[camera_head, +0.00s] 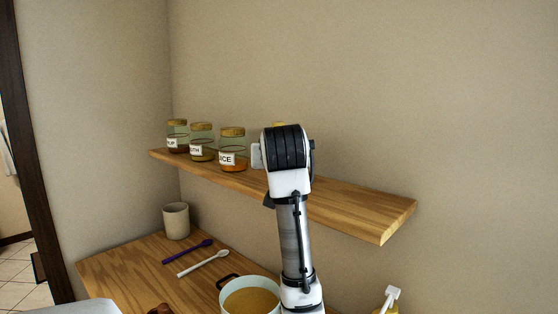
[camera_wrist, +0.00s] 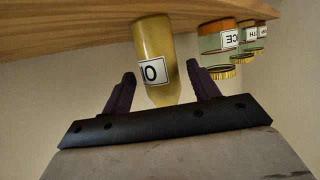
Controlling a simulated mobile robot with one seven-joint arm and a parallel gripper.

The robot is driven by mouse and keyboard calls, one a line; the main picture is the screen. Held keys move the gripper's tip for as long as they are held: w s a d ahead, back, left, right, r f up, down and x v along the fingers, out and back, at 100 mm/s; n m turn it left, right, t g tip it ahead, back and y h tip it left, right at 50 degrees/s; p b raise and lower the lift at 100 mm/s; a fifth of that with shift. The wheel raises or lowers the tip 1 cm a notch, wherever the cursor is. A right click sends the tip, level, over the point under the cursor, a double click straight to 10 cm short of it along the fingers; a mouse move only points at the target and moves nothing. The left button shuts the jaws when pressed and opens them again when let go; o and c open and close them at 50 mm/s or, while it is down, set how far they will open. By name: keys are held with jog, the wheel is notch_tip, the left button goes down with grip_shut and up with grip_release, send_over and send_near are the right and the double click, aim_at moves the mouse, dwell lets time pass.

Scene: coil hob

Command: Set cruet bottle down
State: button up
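The cruet bottle (camera_wrist: 158,45) is yellow-green with a white label, partly readable as "IO" in the upside-down wrist view. Its base meets the wooden shelf (camera_wrist: 60,32), and it looks upright there. My gripper (camera_wrist: 163,80) has one dark finger on each side of the bottle's narrower end, with a visible gap on both sides. In the head view my arm hides the bottle and the fingers. A small yellowish top shows just above my wrist, but I cannot tell whether it is the bottle's. The shelf (camera_head: 360,214) runs behind my arm.
Below, the counter (camera_head: 122,267) holds a beige cup (camera_head: 176,221), two spoons and a pot (camera_head: 249,298). The shelf's right end is clear.

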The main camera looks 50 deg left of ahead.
jog(key=shift+r, duration=0.2)
jog(key=shift+s+d, duration=0.2)
jog(key=b+v, duration=0.1)
jog(key=v, duration=1)
jog(key=shift+d+r+b, duration=0.2)
jog(key=shift+b, duration=0.2)
jog(key=shift+s+a+f, duration=0.1)
jog(key=shift+s, duration=0.05)
